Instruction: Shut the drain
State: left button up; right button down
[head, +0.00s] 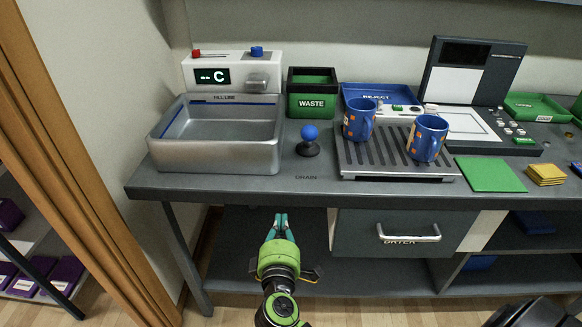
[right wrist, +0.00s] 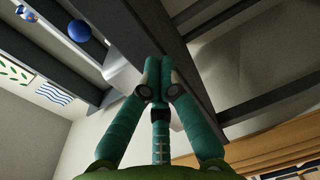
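The drain control (head: 309,141) is a short stick with a blue ball on a dark round base, standing on the counter right of the sink, behind the label DRAIN. It looks about upright. A blue ball also shows at upper left in the right wrist view (right wrist: 79,30). The grey metal sink basin (head: 215,158) looks empty; its drain hole is not visible. My right gripper (head: 280,217) is in front of and below the counter's front edge, apart from the drain control. Its teal fingertips (right wrist: 159,62) are together with nothing between them. My left gripper is not in view.
The counter's front edge (head: 255,196) lies between my right gripper and the drain control. A drying rack (head: 385,170) with two blue mugs (head: 359,120) (head: 427,138) stands to the right. A green WASTE bin (head: 312,102) stands behind. Below is a DRYER drawer (head: 390,245).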

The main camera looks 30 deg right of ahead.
pick_arm(q)
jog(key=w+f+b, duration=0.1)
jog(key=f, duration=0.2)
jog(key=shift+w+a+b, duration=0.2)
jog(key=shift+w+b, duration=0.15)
jog(key=shift+b, duration=0.05)
pick_arm(e)
notch_tip(320, 180, up, 10)
jog(key=s+d+m+h, duration=0.2)
jog(key=h, duration=0.2)
jog(key=shift+d+r+t, duration=0.2)
jog(key=shift+r+t, duration=0.05)
jog(key=shift+t, duration=0.15)
jog(key=p, duration=0.2)
send_near(308, 132)
jog(key=p+x, duration=0.2)
jog(key=x, duration=0.3)
jog(key=shift+w+d, duration=0.15)
jog(key=shift+w, duration=0.05)
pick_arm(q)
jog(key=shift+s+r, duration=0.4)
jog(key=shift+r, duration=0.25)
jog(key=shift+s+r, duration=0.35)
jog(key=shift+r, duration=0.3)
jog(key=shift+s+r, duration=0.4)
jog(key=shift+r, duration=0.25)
pick_arm(e)
jog(key=shift+w+d, duration=0.25)
jog(key=shift+w, duration=0.1)
